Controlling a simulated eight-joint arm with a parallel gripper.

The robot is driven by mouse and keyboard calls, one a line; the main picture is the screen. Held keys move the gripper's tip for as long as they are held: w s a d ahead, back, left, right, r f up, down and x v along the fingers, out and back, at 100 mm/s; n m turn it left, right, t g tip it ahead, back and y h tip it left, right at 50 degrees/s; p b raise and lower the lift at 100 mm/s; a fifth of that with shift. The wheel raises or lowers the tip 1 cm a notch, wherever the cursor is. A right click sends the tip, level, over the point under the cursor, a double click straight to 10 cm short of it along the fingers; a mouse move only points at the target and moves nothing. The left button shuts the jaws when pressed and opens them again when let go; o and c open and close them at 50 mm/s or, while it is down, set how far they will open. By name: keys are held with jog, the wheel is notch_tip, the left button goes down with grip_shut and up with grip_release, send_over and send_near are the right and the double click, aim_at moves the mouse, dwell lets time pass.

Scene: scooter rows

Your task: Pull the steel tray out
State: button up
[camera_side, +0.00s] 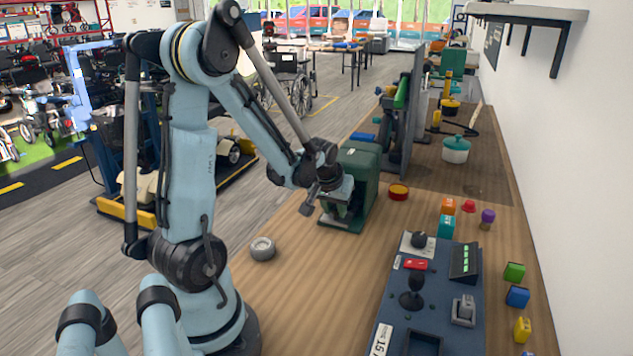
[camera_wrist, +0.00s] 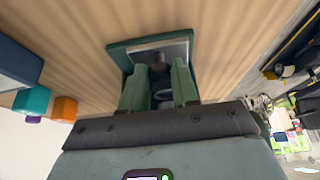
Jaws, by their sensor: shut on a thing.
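The steel tray (camera_wrist: 176,50) is a flat grey plate within the dark green base of a green machine (camera_side: 362,165). In the side view, my gripper (camera_side: 341,208) is low at the front of the machine, just over its base. In the wrist view, my gripper (camera_wrist: 160,78) has its two pale green fingers at the tray, on either side of a small dark part there. It is shut on the tray. The exact contact is small and partly hidden. The tray's rear is hidden in the wrist view.
A blue control panel (camera_side: 434,300) stands at the front right. A red round container (camera_side: 398,192) and teal (camera_side: 446,227) and orange (camera_side: 448,205) blocks are right of the machine. A grey round part (camera_side: 263,248) lies at left. Bare table lies in front of the machine.

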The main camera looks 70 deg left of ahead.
dwell(0.4)
jog(key=shift+s+d, duration=1.75)
jog(key=shift+d, duration=0.05)
jog(key=shift+s+d, duration=1.75)
jog(key=shift+d, duration=0.1)
jog(key=shift+s+d, duration=0.6)
jog(key=shift+s, duration=0.1)
jog(key=o, duration=1.4)
